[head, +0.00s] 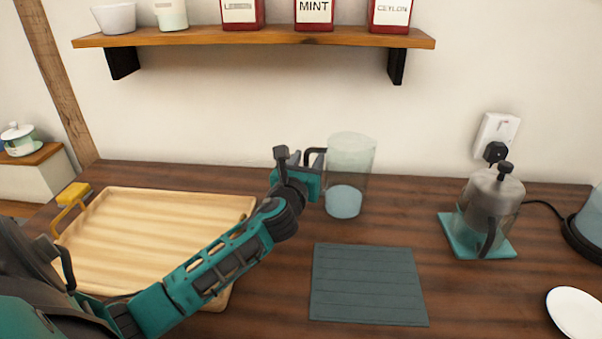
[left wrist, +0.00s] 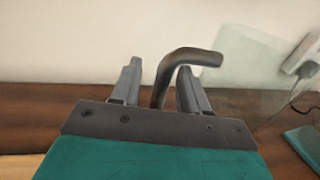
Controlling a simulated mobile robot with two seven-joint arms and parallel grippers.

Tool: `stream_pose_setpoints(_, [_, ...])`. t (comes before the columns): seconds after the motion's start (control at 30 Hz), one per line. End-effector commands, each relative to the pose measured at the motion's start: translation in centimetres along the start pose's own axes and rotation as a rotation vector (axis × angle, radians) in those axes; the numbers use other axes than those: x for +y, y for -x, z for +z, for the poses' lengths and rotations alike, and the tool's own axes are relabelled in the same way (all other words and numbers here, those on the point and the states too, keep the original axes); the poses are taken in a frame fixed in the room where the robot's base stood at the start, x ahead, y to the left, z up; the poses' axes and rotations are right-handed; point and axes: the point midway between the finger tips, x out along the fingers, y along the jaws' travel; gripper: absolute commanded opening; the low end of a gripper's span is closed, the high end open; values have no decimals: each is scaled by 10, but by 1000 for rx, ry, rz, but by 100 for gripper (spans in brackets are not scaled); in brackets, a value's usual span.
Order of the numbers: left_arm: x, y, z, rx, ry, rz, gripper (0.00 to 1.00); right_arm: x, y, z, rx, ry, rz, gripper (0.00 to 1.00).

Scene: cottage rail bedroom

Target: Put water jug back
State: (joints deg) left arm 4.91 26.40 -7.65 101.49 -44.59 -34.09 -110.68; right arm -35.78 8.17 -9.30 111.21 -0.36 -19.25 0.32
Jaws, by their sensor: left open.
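The water jug (head: 350,170) is a clear glass jug with pale blue water low inside and a dark handle on its left side. It stands upright on the wooden counter near the wall, behind a dark slatted mat (head: 369,284). My left gripper (head: 296,160) is at the handle, on the jug's left. In the left wrist view the dark handle (left wrist: 190,58) rises between the two fingers of my left gripper (left wrist: 156,88), nearer the right finger. The fingers are open around it. My right gripper is not in view.
A wooden tray (head: 130,230) lies at the left, partly under my left arm. A French press (head: 490,210) stands on a teal pad at the right. A white plate (head: 577,313) lies at the front right. A shelf (head: 260,36) with tins hangs above.

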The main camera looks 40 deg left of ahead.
Motion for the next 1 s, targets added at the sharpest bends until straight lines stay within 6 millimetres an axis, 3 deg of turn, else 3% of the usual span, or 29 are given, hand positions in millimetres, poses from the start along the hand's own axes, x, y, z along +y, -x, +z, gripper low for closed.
stream_pose_setpoints(0.4, [0,77,-2,4,-1,-2,44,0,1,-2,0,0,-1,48])
stream_pose_setpoints(0.6, [0,105,-2,2,0,-1,44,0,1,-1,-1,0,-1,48])
stream_pose_setpoints(1.0, [0,117,0,0,0,0,44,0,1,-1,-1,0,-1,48])
